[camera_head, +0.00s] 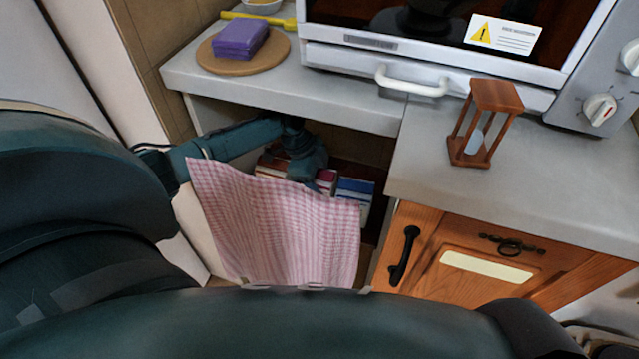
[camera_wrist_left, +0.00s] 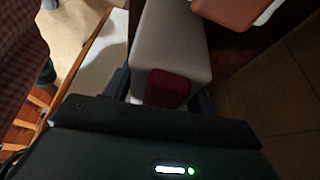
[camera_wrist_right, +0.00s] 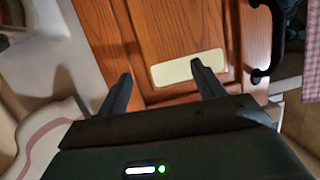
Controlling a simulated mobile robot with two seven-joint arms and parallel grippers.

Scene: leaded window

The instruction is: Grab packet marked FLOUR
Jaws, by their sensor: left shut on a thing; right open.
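Several packets with red, white and blue faces (camera_head: 357,188) stand in the open space under the counter, partly hidden by a checked cloth. No FLOUR lettering is readable. My left arm reaches behind the cloth into that space, and its gripper (camera_head: 318,183) is among the packets. In the left wrist view my left gripper (camera_wrist_left: 163,92) is shut on a pale packet with a dark red patch (camera_wrist_left: 170,52). I cannot tell which packet of the head view it is. My right gripper (camera_wrist_right: 160,73) is open and empty before a wooden cupboard front.
The pink checked cloth (camera_head: 275,225) hangs in front of the opening. A wooden door with a black handle (camera_head: 404,256) and a blank label is to its right. On the counter are an hourglass (camera_head: 484,125), an oven (camera_head: 440,60) and a purple block (camera_head: 240,40) on a round board.

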